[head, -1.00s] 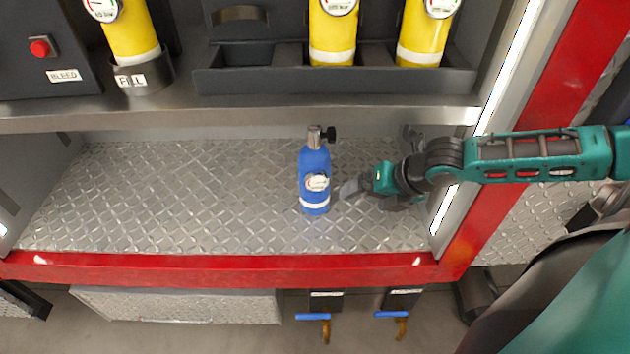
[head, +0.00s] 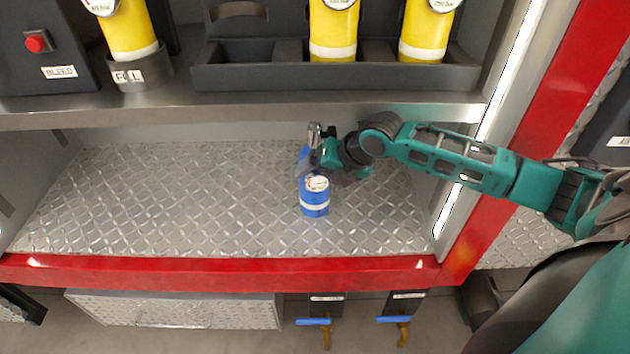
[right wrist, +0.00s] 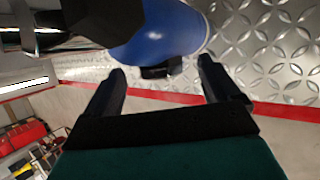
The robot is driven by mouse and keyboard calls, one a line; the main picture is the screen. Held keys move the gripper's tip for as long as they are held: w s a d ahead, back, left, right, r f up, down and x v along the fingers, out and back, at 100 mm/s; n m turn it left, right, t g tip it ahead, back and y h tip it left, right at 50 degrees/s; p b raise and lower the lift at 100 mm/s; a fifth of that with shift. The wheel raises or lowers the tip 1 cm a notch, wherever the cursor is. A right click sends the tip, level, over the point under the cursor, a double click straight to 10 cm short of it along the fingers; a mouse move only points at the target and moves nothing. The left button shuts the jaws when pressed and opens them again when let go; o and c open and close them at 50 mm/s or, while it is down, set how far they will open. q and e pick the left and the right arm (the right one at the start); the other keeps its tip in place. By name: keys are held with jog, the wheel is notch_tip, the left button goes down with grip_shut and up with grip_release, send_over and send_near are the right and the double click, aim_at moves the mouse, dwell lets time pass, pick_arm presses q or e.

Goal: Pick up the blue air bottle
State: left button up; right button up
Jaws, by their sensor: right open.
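The blue air bottle (head: 315,197) stands upright on the diamond-plate shelf, with a white band, a round gauge and a metal valve on top. My right gripper (head: 318,158) is at its upper part and covers some of its neck and shoulder. In the right wrist view the bottle's blue body (right wrist: 165,35) lies just beyond the fingertips of the right gripper (right wrist: 162,80). The two fingers are apart and the space between them is empty, with a dark part of the bottle just ahead. My left gripper is not in view.
The upper shelf edge (head: 240,115) runs above the bottle. Yellow bottles (head: 333,30) stand in a dark rack (head: 270,78) there. A red front edge (head: 220,270) and a lit right post (head: 470,170) frame the bay. The shelf left of the bottle is clear.

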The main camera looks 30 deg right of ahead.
jog(key=shift+x, duration=1.05)
jog(key=shift+s+f, duration=0.15)
grip_shut()
jog(key=shift+r, duration=0.25)
